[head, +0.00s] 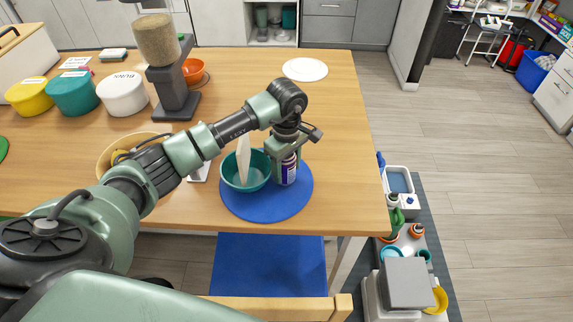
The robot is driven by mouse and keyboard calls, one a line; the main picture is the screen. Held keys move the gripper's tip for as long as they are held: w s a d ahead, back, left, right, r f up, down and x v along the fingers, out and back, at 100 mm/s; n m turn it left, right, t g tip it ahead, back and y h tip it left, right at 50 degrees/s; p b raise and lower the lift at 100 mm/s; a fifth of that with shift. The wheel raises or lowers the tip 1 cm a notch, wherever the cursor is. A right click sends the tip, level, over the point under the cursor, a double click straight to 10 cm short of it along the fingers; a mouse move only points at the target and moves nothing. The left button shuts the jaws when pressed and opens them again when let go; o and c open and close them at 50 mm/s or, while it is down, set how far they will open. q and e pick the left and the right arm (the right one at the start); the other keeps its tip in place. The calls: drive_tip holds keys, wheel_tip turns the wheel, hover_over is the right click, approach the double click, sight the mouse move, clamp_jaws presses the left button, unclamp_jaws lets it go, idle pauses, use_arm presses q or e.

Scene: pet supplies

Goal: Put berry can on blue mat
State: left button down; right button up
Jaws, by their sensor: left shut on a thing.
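The blue mat (265,207) is a round mat near the front edge of the wooden table. A can (289,173) with a purple and white label stands upright at the mat's upper right part. My left gripper (285,152) reaches down over the can from above and is shut on it. The gripper hides the can's top. I cannot tell whether the can's base touches the mat. A teal bowl (258,178) stands on the mat just left of the can, with a pale upright piece in it. My right gripper is not in view.
A white plate (305,69) lies farther back. A dispenser (175,95) and an orange bowl (194,72) stand at the back left, beside yellow, teal and white containers (122,94). A yellowish bowl (107,160) is partly behind my arm. The table's right side is clear.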

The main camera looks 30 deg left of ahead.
use_arm(q)
drive_tip(key=c, duration=1)
unclamp_jaws()
drive_tip(key=shift+f, duration=0.1)
drive_tip(key=o, duration=0.4)
drive_tip(key=shift+r, duration=0.2)
drive_tip(key=shift+r, duration=0.2)
wheel_tip(320, 180, up, 10)
drive_tip(key=b, duration=0.4)
drive_tip(key=shift+r, duration=0.8)
